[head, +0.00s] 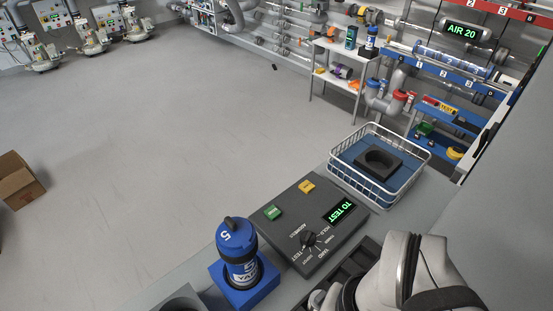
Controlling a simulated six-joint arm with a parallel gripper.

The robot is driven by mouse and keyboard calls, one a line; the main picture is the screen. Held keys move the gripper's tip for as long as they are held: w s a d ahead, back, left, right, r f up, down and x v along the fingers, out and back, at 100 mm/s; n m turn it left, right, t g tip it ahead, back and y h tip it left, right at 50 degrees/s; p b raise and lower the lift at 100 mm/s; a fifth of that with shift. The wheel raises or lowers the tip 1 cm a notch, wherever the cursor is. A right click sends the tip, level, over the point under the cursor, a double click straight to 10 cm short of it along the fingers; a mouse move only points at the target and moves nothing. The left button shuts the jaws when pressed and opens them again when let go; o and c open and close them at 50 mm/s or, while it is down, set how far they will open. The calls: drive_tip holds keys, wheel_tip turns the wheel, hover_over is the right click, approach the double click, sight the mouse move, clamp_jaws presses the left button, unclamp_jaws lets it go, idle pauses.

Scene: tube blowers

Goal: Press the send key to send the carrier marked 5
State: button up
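The carrier (237,243) is a blue capped cylinder marked 5. It stands upright in a blue square holder (252,291) left of the control panel. The dark grey control panel (290,228) has a green key (273,212), a yellow key (307,187), a black selector knob (308,239) and a display (339,211) reading TO TEST. The lettering on the two keys is too small to read surely. My white and black arm shows at the lower right, beside the panel. My gripper's fingers are not in view.
A white wire basket (380,165) with a blue lining and a dark ring-shaped insert stands behind the panel. Shelves, pipes and an AIR 20 sign (462,31) line the back right. A cardboard box (17,180) lies on the open floor at left.

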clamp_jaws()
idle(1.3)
